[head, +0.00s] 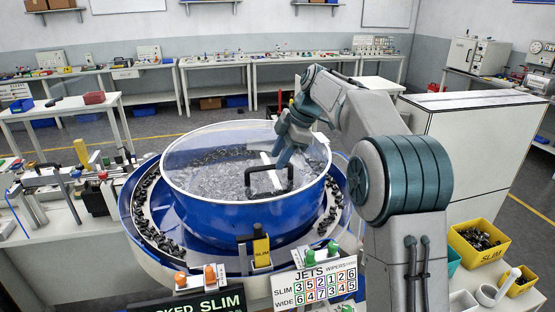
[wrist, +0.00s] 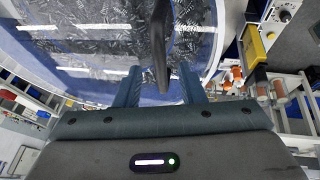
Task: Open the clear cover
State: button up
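The clear cover (head: 215,150) is a round transparent lid lying over the blue bowl (head: 240,215), with many small dark parts visible beneath it. A black handle (head: 268,182) stands up from the front right part of the cover. My gripper (head: 282,160) is above the cover at the handle, reaching in from the right. In the wrist view the black handle (wrist: 160,45) runs between the two blue-grey fingers (wrist: 161,85), which are apart with a gap on each side. I cannot tell from the head view whether a finger touches it.
A ring track with dark connectors (head: 150,215) surrounds the bowl. A yellow block (head: 261,250) and a sign board (head: 315,284) stand in front. Yellow bins (head: 478,240) are at the right. A white cabinet (head: 470,145) stands behind my arm.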

jog(key=shift+x, duration=1)
grip_shut()
jog(key=shift+r, duration=0.1)
